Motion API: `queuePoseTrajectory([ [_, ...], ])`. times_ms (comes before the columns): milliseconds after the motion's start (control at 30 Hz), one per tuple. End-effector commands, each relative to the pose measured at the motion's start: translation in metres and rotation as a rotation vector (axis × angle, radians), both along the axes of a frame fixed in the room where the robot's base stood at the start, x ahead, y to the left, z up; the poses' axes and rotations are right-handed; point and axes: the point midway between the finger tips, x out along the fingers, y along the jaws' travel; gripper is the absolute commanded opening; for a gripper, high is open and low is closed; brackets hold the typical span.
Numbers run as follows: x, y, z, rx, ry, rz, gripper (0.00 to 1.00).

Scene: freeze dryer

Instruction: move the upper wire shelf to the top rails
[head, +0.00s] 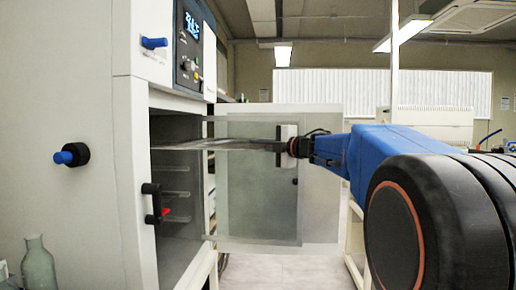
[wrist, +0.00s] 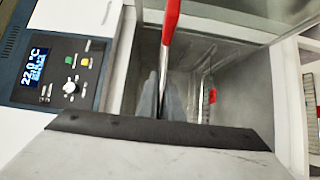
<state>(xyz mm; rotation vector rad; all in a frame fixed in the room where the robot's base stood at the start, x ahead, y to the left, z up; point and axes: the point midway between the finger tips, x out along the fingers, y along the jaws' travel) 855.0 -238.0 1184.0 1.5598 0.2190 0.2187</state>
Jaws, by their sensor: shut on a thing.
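In the head view the upper wire shelf (head: 215,145) is a thin, nearly level grey sheet seen almost edge-on. Its left part is at the chamber opening and its right part sticks out towards my gripper (head: 283,147). My gripper is shut on its outer edge. In the wrist view the grey jaw pads (wrist: 160,103) close on a thin dark edge, with a red strip (wrist: 170,22) in line beyond it. Side rails (head: 175,193) show inside the chamber below the shelf level. The top rails cannot be made out clearly, and the shelf's inner end is partly hidden.
The freeze dryer cabinet (head: 70,190) fills the left, with its display panel (head: 190,45) above the chamber. A clear door panel (head: 250,195) stands open behind the shelf and gripper. A black latch (head: 152,203) sits at the opening's front edge. A glass bottle (head: 38,268) stands at lower left.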

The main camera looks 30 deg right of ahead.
Motion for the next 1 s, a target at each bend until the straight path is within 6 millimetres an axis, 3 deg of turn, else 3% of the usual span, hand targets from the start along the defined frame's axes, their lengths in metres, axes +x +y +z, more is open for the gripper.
queuePoseTrajectory([
  [500, 0.001, 0.001, 0.001, 0.001, -0.002, 0.0, 0.0],
  [1000, 0.019, 0.027, 0.001, 0.0, -0.001, 0.001, 0.0],
])
